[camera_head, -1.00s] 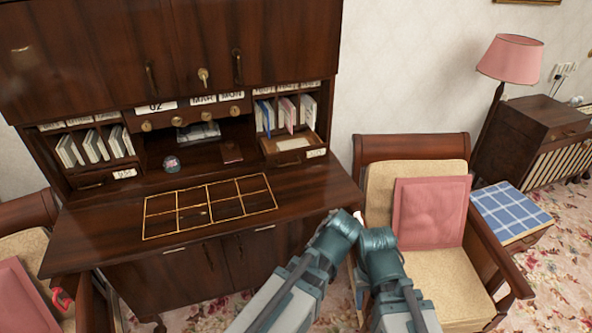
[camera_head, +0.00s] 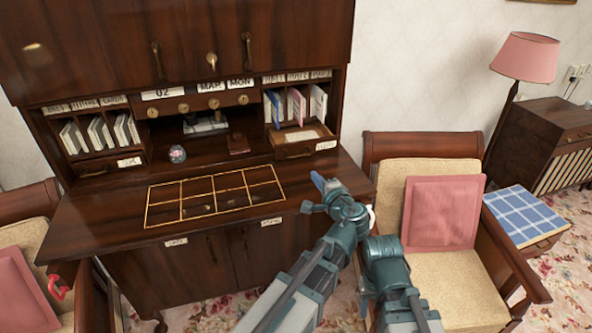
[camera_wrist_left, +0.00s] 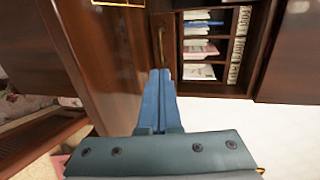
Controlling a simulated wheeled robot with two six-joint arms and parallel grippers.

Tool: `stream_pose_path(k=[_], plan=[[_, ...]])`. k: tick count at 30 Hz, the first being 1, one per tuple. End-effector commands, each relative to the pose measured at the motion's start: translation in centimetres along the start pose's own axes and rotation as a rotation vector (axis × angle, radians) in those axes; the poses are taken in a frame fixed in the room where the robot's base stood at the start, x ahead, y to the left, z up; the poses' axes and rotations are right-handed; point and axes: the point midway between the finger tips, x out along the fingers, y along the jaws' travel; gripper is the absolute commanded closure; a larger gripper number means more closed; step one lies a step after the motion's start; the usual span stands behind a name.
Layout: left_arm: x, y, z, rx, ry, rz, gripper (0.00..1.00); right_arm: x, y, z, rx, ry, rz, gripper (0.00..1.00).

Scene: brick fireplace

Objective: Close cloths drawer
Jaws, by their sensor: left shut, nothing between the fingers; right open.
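The cloths drawer (camera_head: 298,152) is the small wooden drawer at the lower right of the desk's upper part. It stands partly pulled out, with its pale inside showing; its label is too small to read. Its front and brass handle (camera_wrist_left: 161,42) show in the left wrist view, just beyond the fingertips. My left gripper (camera_head: 317,181) is shut and empty, above the desk's right end, in front of and below the drawer; its blue fingers also show in the left wrist view (camera_wrist_left: 160,75). Only a sliver of my right gripper (camera_head: 362,285) shows beside my right wrist; it is open.
The desk top (camera_head: 110,215) carries a gold grid and is otherwise mostly clear. A glass globe (camera_head: 177,154) and a small brown item (camera_head: 238,144) stand at its back. Books fill the cubbies above the drawer. An armchair (camera_head: 440,165) with a pink cushion stands close on the right.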

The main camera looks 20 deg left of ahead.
Motion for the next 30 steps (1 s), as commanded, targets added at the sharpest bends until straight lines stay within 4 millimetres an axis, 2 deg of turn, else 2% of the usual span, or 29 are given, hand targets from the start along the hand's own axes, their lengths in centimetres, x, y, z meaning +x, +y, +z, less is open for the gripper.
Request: stream_pose_path(k=[1,7,11,24,30], plan=[[0.0,0.4,-0.2,0.003,0.016,-0.008,1.0,0.6,0.0,0.0,0.0,0.0,0.0,0.5],[0.0,0.2,-0.5,0.004,0.031,-0.014,1.0,0.5,0.0,0.0,0.0,0.0,0.0,0.5],[1.1,0.2,-0.7,0.004,0.03,-0.014,1.0,0.7,-0.1,-0.1,0.0,0.0,0.0,0.5],[9.7,0.2,-0.9,0.003,0.027,-0.013,1.0,2.5,-0.2,-0.1,0.0,0.0,0.0,0.5],[12.5,0.1,-1.0,0.003,0.028,-0.013,1.0,3.0,-0.3,-0.2,0.0,0.0,0.0,0.5]])
